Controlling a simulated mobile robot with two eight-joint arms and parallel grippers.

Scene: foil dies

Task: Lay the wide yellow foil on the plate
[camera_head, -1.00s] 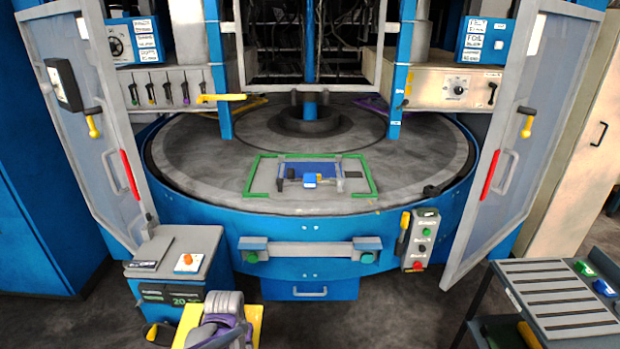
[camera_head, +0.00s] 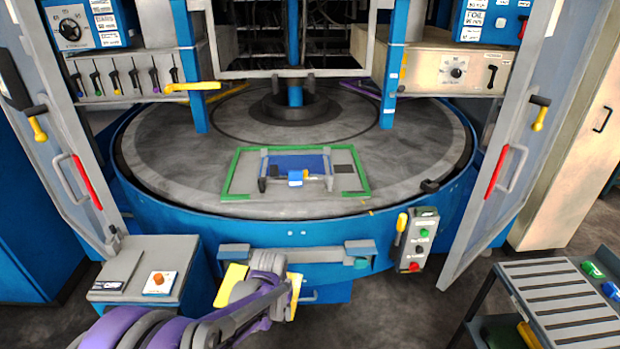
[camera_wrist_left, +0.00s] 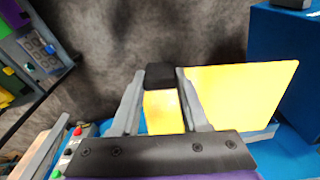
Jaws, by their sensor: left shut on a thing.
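The wide yellow foil (camera_head: 232,289) shows on both sides of my left gripper (camera_head: 268,262) in the head view, low in front of the machine. In the left wrist view the two fingers of my left gripper (camera_wrist_left: 160,84) are closed around a black block, and the flat yellow foil (camera_wrist_left: 245,98) spreads behind and to the right of it. The plate (camera_head: 341,160) lies on the round grey turntable inside a green frame, with a blue panel and a small blue-and-yellow part on it. The foil is apart from the plate. My right gripper is not in view.
The blue rim of the turntable (camera_head: 330,224) and a grey bar stand between my gripper and the plate. Open doors with red handles flank the opening. A button box (camera_head: 417,240) hangs at the right front. A slatted cart (camera_head: 555,299) stands at lower right.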

